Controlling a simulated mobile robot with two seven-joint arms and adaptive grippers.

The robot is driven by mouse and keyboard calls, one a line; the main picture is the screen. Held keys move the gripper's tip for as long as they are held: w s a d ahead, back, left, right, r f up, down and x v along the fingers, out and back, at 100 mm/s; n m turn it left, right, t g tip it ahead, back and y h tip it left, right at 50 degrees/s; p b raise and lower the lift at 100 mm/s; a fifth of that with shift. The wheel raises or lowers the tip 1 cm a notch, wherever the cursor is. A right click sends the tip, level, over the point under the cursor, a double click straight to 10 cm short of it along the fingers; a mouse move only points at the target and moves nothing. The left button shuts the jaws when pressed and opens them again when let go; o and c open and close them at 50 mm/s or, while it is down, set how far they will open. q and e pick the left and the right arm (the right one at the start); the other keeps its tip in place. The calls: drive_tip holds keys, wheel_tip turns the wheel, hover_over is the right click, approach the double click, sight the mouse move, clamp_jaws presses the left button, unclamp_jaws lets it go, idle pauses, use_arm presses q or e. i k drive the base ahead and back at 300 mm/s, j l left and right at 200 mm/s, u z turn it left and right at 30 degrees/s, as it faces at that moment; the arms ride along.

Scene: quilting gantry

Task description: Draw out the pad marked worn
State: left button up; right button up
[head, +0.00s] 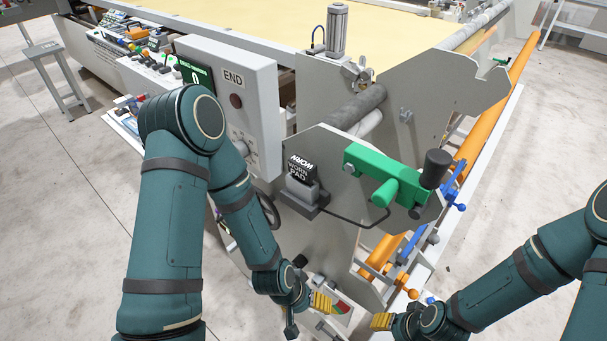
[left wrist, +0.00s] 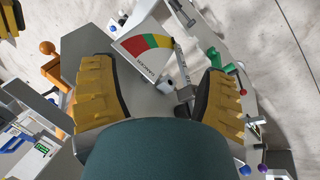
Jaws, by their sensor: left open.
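The pad marked worn (head: 300,172) has a black top with white lettering and a grey lower part. In the head view it sits upright in a dark holder (head: 304,204) on the grey end plate of the machine. My left gripper (head: 329,305) is low in front of the end plate, below the pad and apart from it. The left wrist view shows its two yellow ribbed fingers (left wrist: 160,95) wide apart with nothing gripped. My right gripper (head: 381,321) is low, right of the left one; its yellow finger pads show, but their opening is unclear. I cannot make out the pad in the left wrist view.
A green clamp with a black knob (head: 436,168) sits right of the pad. A bent dark rod (head: 360,222) runs between them. A grey END box (head: 233,95) stands left. A red, yellow and green dial (left wrist: 147,45) lies beyond my left fingers. Orange rails (head: 500,95) run right.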

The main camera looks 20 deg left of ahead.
sight(302, 178)
drive_tip(key=k, duration=0.65)
drive_tip(key=z, duration=1.35)
drive_tip(key=k+j, duration=0.1)
drive_tip(key=j, duration=1)
drive_tip(key=k+j, duration=0.15)
drive_tip(key=j, duration=0.45)
drive_tip(key=k+j, duration=0.1)
drive_tip(key=j, duration=1)
drive_tip(key=k, duration=0.05)
